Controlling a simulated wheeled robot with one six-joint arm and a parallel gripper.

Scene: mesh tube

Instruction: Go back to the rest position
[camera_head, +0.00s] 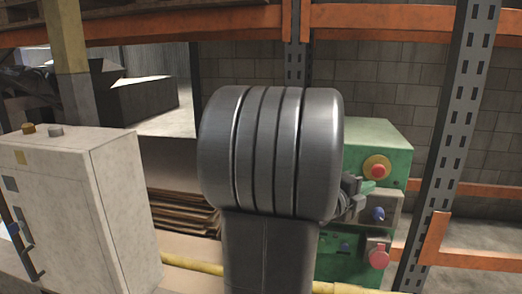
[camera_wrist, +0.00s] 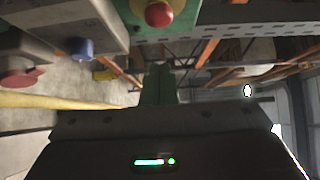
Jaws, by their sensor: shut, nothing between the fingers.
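My gripper (camera_wrist: 158,84) shows in the wrist view as green fingers brought together beyond its dark housing, with nothing between them. In the head view a small part of my gripper (camera_head: 366,188) shows at the right edge of my large grey arm link, which hides the rest. It is in front of a green control box (camera_head: 395,135). The box carries a red button on a yellow base (camera_head: 377,167), a blue knob (camera_head: 378,214) and a lower red button (camera_head: 379,256). Whether the gripper touches the box I cannot tell.
A pale cabinet (camera_head: 85,200) with switches stands at the left. A stack of flat brown sheets (camera_head: 183,211) lies behind my arm. A grey perforated post (camera_head: 462,110) and orange beams (camera_head: 380,22) frame the right. A yellow pipe (camera_head: 195,265) runs low across.

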